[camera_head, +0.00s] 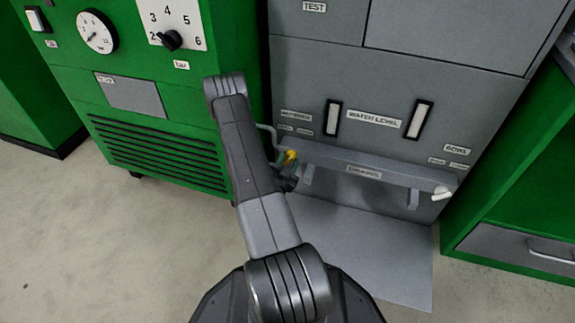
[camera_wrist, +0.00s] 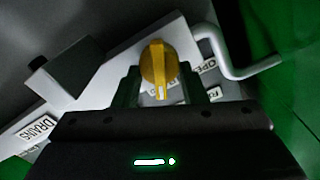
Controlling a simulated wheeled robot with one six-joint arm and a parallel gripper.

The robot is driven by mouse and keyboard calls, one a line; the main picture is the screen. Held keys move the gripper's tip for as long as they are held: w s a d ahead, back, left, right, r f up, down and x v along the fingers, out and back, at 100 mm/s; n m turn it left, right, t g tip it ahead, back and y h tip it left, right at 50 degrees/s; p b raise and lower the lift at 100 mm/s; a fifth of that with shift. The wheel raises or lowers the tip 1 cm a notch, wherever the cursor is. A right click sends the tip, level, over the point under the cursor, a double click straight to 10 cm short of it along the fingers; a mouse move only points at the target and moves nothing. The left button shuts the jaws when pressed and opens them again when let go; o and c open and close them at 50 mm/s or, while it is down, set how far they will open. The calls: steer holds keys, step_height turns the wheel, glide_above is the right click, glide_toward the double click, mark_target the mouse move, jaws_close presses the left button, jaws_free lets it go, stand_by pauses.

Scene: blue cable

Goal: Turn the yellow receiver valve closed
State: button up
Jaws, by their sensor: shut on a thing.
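The yellow receiver valve (camera_wrist: 158,66) is a small knob with a raised grip and a pale line on it. It sits on a grey rail in the middle of the wrist view. In the head view the yellow valve (camera_head: 291,155) shows just right of my arm, near the left end of the rail. My gripper (camera_wrist: 160,85) has one dark finger on each side of the knob and is shut on it. A label beside the knob reads partly "OPE"; the rest is hidden by the knob and fingers. In the head view my arm hides most of the gripper.
The grey rail (camera_head: 350,166) runs along the grey cabinet front, with a white handle (camera_head: 441,192) at its right end. A bent grey pipe (camera_wrist: 226,55) stands close right of the knob. A green machine (camera_head: 150,120) stands left.

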steer(key=shift+d+m, duration=0.1)
steer(key=shift+m, duration=1.8)
steer(key=o, duration=1)
steer(key=p+v, duration=0.3)
steer(key=v, duration=1)
steer(key=shift+s, duration=0.35)
